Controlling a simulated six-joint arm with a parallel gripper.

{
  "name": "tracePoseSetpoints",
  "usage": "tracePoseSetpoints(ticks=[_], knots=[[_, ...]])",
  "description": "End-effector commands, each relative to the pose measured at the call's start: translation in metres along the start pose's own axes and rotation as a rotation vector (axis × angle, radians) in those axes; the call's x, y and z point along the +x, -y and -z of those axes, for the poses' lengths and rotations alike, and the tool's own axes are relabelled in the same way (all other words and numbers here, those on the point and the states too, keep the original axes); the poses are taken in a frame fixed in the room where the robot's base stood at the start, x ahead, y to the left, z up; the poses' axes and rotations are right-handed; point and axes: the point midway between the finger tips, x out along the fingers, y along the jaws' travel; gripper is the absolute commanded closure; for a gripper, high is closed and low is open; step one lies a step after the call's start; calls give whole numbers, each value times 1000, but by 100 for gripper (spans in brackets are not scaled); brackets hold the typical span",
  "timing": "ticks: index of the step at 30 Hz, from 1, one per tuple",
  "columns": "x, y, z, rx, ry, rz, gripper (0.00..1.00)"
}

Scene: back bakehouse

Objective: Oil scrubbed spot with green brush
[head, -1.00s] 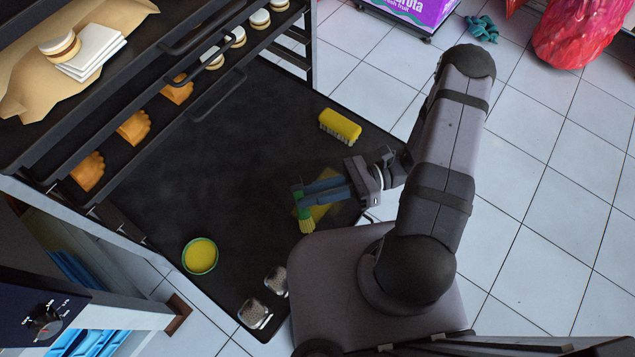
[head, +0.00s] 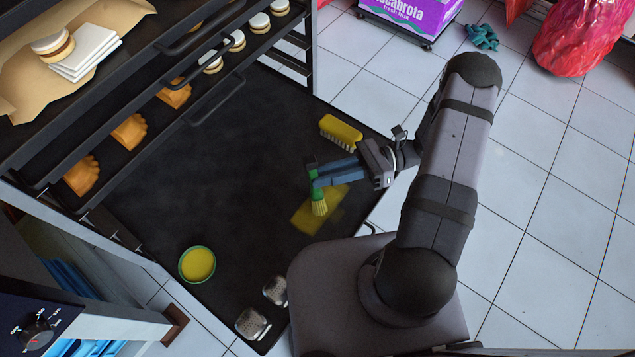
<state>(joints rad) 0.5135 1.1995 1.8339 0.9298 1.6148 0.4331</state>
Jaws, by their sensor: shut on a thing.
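My gripper (head: 326,175) is shut on the green brush (head: 314,186), near the right part of the black tray (head: 235,165). The brush points downward, with its yellow-green bristles over a flat yellow patch (head: 303,219) on the tray. I cannot tell whether the bristles touch the patch. The blue fingers hide part of the brush handle. A round green-rimmed dish (head: 181,265) of yellow liquid, seemingly oil, stands at the tray's lower left. A yellow scrubbing brush (head: 341,131) lies bristles down near the tray's upper right edge.
Two small metal-topped shakers (head: 251,322) lie at the tray's front corner. A dark rack (head: 150,95) with pastries overhangs the left side. The middle of the black tray is clear. White floor tiles (head: 560,190) lie to the right.

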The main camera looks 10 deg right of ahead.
Motion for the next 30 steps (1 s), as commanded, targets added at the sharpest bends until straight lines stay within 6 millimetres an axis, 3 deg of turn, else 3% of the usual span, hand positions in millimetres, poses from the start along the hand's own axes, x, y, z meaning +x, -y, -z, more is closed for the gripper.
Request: tracePoseSetpoints(ticks=[30], knots=[[-74, 55, -15, -2, -2, 1, 100]])
